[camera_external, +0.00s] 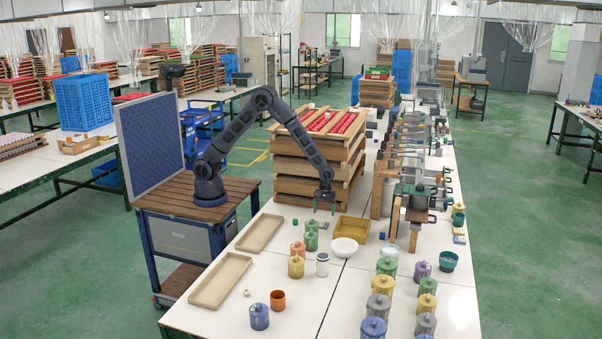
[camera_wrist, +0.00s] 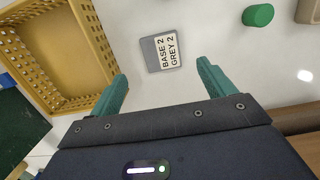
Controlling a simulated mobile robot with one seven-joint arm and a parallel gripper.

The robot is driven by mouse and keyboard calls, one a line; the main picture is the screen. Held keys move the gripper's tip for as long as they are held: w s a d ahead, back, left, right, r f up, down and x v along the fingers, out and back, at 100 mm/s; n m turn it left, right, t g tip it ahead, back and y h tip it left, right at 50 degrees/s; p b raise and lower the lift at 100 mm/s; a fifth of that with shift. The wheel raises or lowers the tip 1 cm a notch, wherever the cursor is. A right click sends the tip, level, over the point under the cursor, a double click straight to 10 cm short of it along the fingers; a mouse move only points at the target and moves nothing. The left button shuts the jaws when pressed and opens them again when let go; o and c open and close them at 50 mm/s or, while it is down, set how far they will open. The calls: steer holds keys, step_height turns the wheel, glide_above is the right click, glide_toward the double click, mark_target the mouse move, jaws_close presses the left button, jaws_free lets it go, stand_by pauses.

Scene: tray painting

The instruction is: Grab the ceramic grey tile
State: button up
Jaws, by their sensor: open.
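The grey tile (camera_wrist: 149,51) lies flat on the white table and shows in the wrist view. It carries a white label reading "BASE 2 GREY 2". My gripper (camera_wrist: 162,72) is open and empty, its two green fingers apart, with the tile between and just beyond their tips in that view. In the external view my gripper (camera_external: 324,202) hangs down above the table, in front of the stacked wooden crates.
A yellow basket (camera_wrist: 88,22) lies left of the tile; it also shows in the external view (camera_external: 367,230). A green cylinder (camera_wrist: 258,15) stands at the upper right. Wooden crates (camera_external: 296,172) rise behind my gripper. A white bowl (camera_external: 344,247) and several lidded jars stand nearer the camera.

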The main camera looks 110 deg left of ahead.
mark_target(323, 224)
steer(key=shift+s+d+f, duration=0.1)
steer(key=shift+d+f, duration=0.05)
steer(key=shift+f, duration=1.6)
steer(key=shift+d+f, duration=0.15)
steer(key=shift+f, duration=1.6)
steer(key=shift+c, duration=0.2)
steer(key=c, duration=1.1)
